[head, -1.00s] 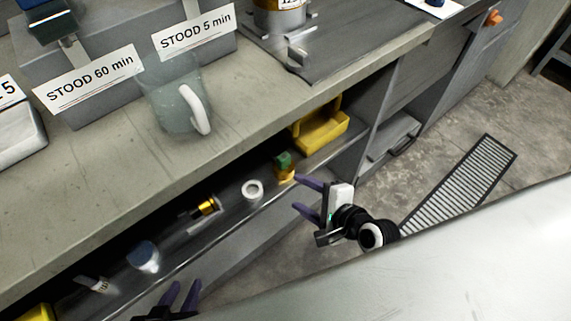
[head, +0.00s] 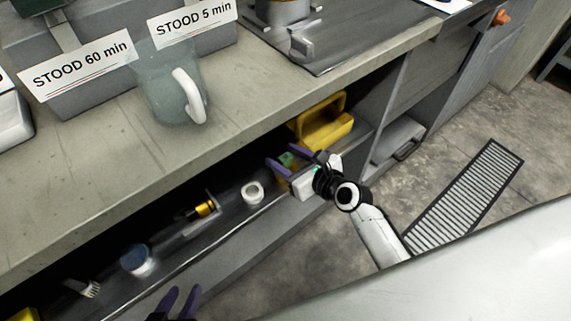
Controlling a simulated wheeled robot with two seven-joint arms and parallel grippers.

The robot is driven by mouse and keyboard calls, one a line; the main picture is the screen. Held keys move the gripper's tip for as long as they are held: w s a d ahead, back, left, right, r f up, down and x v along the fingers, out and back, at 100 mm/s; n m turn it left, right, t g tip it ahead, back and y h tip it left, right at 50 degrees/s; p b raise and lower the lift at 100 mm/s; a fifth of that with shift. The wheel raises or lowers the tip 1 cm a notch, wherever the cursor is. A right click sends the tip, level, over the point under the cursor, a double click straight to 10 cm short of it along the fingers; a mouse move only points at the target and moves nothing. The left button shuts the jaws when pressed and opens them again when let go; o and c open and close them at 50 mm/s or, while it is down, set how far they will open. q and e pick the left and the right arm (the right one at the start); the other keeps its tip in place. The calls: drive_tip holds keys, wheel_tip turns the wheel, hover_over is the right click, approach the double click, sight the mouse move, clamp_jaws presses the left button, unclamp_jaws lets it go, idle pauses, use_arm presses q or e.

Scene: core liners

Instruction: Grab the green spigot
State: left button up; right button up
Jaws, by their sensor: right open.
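The green spigot (head: 286,159), with a yellow-orange lower part, stands in the open shelf under the counter, near its front edge. My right gripper (head: 285,156) is at the spigot, with one purple finger to its left and the other to its upper right. The fingers are apart, and I cannot tell whether either touches the spigot. The gripper body hides the spigot's lower right part. My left gripper (head: 181,293) shows at the bottom edge, its two purple fingers apart with nothing between them, away from the spigot.
A white ring (head: 252,192), a gold-and-black fitting (head: 204,208), a blue-lidded jar (head: 138,260) and a brush (head: 84,288) lie on the shelf. A yellow caddy (head: 326,128) stands behind the spigot. The counter (head: 260,105) overhangs the shelf. A glass mug (head: 165,95) stands on the counter.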

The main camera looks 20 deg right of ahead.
sight(283, 156)
drive_tip(key=b+x, duration=0.1)
drive_tip(key=x, duration=0.2)
drive_tip(key=shift+w+a+f, duration=0.1)
drive_tip(key=shift+w+f, duration=0.15)
drive_tip(key=shift+f, duration=0.1)
drive_tip(key=c, duration=1.2)
drive_tip(key=shift+o, duration=0.2)
